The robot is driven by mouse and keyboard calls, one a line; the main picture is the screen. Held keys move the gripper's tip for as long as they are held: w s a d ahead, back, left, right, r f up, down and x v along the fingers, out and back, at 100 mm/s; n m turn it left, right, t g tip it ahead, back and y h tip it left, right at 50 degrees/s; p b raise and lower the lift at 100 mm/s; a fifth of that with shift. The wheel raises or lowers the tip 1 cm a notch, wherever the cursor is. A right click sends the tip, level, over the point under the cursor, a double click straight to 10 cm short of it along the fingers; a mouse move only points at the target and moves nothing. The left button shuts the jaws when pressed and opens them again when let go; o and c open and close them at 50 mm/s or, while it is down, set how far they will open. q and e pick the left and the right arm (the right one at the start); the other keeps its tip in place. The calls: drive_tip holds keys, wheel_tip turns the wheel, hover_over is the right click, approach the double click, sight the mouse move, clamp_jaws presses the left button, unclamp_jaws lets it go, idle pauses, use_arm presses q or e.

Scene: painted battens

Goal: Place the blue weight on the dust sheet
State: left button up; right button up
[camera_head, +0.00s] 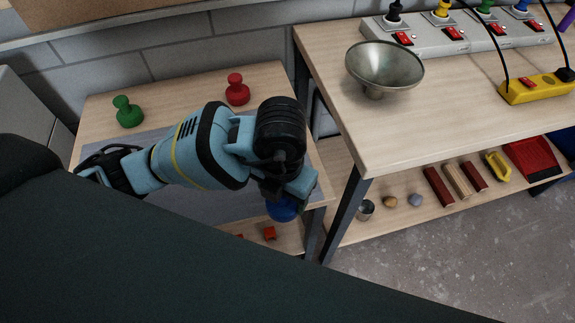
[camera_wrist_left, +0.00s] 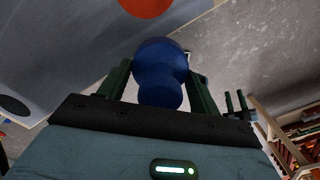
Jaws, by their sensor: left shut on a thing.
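The blue weight (camera_head: 283,213) hangs below my left gripper (camera_head: 284,197), near the right front corner of the low wooden table. In the left wrist view the weight (camera_wrist_left: 160,75) sits between the two fingers of the left gripper (camera_wrist_left: 161,88), which is shut on it. A grey-blue sheet (camera_head: 195,207), which looks like the dust sheet, lies flat on the low table, partly hidden by my arm. I cannot tell whether the weight touches anything below it. My right gripper is not in view.
A green weight (camera_head: 127,113) and a red weight (camera_head: 237,91) stand at the back of the low table (camera_head: 180,95). A higher bench (camera_head: 400,130) to the right holds a metal bowl (camera_head: 384,66) and power strips (camera_head: 455,37).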

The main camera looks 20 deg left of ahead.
use_arm(q)
drive_tip(key=w, duration=0.3)
drive_tip(key=w+a, duration=0.1)
drive_tip(key=w, duration=0.2)
drive_tip(key=w+a, duration=0.1)
drive_tip(key=w, duration=0.2)
drive_tip(key=shift+a+f, duration=0.15)
drive_tip(key=shift+f, duration=0.2)
drive_tip(key=shift+w+f, duration=0.2)
drive_tip(key=shift+w, duration=0.05)
drive_tip(key=shift+f, duration=1.55)
drive_tip(key=shift+f, duration=0.2)
drive_tip(key=o, duration=1.6)
drive_tip(key=shift+a, duration=0.1)
drive_tip(key=shift+c, duration=0.2)
drive_tip(key=shift+r, duration=0.1)
wheel_tip(320, 180, up, 12)
drive_tip(key=p, duration=0.1)
drive_tip(key=shift+s, duration=0.1)
